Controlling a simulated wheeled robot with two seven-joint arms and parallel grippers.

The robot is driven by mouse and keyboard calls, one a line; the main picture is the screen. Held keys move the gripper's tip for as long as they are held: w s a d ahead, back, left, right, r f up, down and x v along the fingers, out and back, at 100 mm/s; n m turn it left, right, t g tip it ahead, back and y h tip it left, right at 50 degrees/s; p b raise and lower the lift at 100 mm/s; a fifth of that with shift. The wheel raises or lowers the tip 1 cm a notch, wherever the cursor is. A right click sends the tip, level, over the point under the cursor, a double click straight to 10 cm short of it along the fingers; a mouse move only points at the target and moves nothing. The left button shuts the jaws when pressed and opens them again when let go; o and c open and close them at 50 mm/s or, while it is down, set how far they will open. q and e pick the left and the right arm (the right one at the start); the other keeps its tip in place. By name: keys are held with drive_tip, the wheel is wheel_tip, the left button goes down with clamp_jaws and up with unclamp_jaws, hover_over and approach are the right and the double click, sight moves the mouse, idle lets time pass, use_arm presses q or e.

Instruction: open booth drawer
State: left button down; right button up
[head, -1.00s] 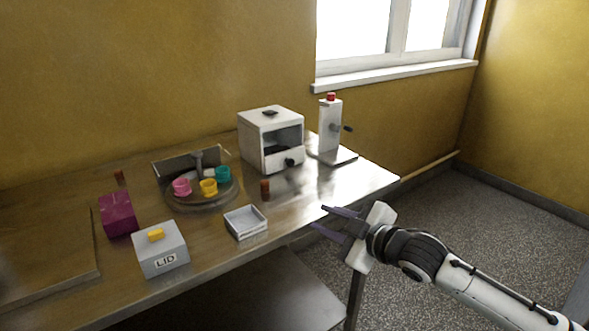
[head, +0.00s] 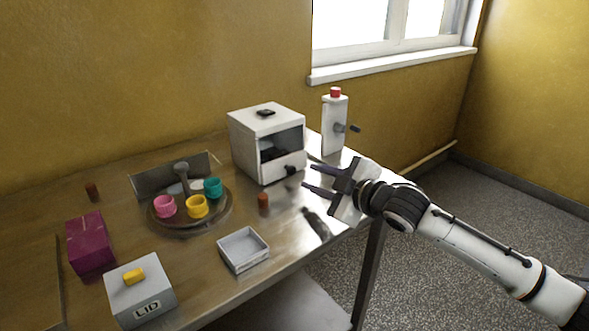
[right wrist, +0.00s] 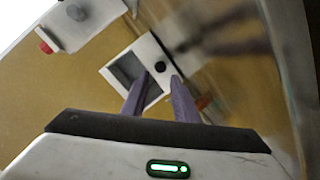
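The white booth (head: 266,143) stands at the back of the table, with an open dark front window and a drawer front (head: 283,168) below it. A dark round knob (head: 290,170) sits on the drawer front; the drawer looks shut. My right gripper (head: 308,177) is open and empty, its two purple fingers pointing at the knob from the right, a short way off. In the right wrist view the booth (right wrist: 136,72) and its knob (right wrist: 160,67) lie ahead of the fingertips. My left gripper is not in view.
A white press (head: 335,125) with a red top stands right of the booth. A small brown cylinder (head: 263,200) and an open white tray (head: 243,249) lie in front. A turntable (head: 188,222) with cups, a lid box (head: 140,290) and a magenta box (head: 90,243) are left.

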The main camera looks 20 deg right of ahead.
sight(293, 171)
drive_tip(key=x, duration=0.7)
drive_tip(key=shift+w+a+f, duration=0.1)
drive_tip(key=shift+w+a, duration=0.05)
drive_tip(key=shift+w, duration=0.2)
clamp_jaws()
